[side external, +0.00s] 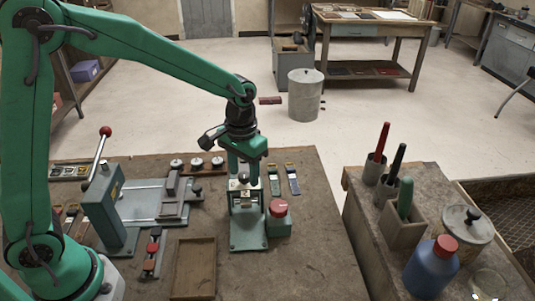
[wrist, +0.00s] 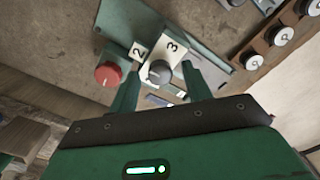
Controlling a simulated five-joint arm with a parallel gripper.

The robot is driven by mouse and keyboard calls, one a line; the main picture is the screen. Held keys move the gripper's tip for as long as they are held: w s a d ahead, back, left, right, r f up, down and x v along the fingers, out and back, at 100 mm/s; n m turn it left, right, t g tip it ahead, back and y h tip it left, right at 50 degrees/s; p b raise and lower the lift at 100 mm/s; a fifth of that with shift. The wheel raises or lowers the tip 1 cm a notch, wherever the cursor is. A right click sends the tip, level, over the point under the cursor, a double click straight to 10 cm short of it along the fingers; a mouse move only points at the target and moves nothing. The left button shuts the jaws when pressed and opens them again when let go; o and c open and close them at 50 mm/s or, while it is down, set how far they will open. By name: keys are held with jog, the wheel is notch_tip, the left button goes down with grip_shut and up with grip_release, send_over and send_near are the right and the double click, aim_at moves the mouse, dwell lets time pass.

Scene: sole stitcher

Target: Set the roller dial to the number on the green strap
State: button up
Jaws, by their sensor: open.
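My gripper (side external: 243,168) points down over a small green machine (side external: 248,228) on the bench. In the wrist view my gripper (wrist: 157,72) is open, with one finger on each side of a grey dial knob (wrist: 159,73). White plates reading 2 (wrist: 138,52) and 3 (wrist: 171,47) sit by the knob. I cannot tell whether the fingers touch it. Two short straps lie right of the machine, a greenish one (side external: 274,183) and a blue one (side external: 292,180). Their numbers are too small to read.
A red knob (side external: 278,208) on a green block stands right beside the machine; it also shows in the wrist view (wrist: 107,75). Several numbered round pieces (wrist: 283,36) sit on a wooden rack. A wooden tray (side external: 194,240) lies front left. The bench's front right is clear.

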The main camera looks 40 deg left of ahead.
aim_at(241, 175)
jog(key=shift+r, duration=3.85)
jog(key=shift+s+a+r, duration=0.25)
jog(key=shift+r, duration=0.05)
jog(key=s+a+r+t, duration=0.2)
jog(key=s+a, duration=0.2)
jog(key=s, duration=0.5)
jog(key=s+a+r+t, duration=0.3)
jog(key=s+a, duration=0.1)
jog(key=s, duration=0.5)
jog(key=shift+a+t, duration=0.3)
jog(key=shift+a, duration=0.05)
